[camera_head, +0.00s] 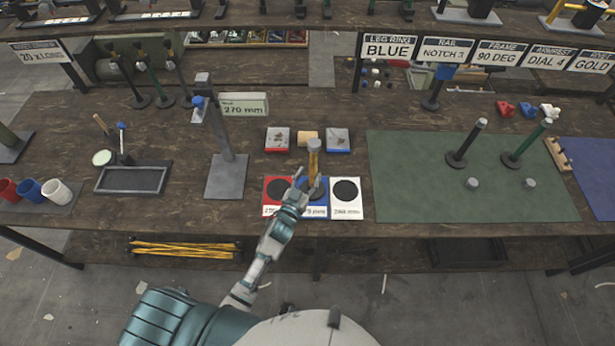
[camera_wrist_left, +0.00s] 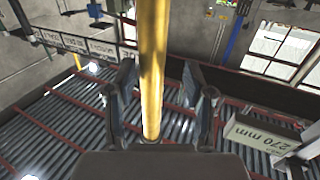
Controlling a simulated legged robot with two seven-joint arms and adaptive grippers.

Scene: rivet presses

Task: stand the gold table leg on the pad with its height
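The gold table leg (camera_head: 314,162) stands upright with a grey cap at the top and a dark round foot. Its foot is over the blue pad (camera_head: 317,212), the middle of three pads. The red pad (camera_head: 270,207) is on its left and the white pad (camera_head: 346,207) on its right; their printed heights are too small to read surely. My left gripper (camera_head: 306,183) is at the leg's lower part. In the left wrist view the leg (camera_wrist_left: 151,70) runs between the spread fingers (camera_wrist_left: 158,95), with a gap visible on the right side. My right gripper is out of view.
A grey height gauge (camera_head: 226,150) with a 270 mm sign (camera_head: 244,105) stands left of the pads. A green mat (camera_head: 430,190) on the right holds two dark-footed legs. Cups and a black tray (camera_head: 133,179) are at the left.

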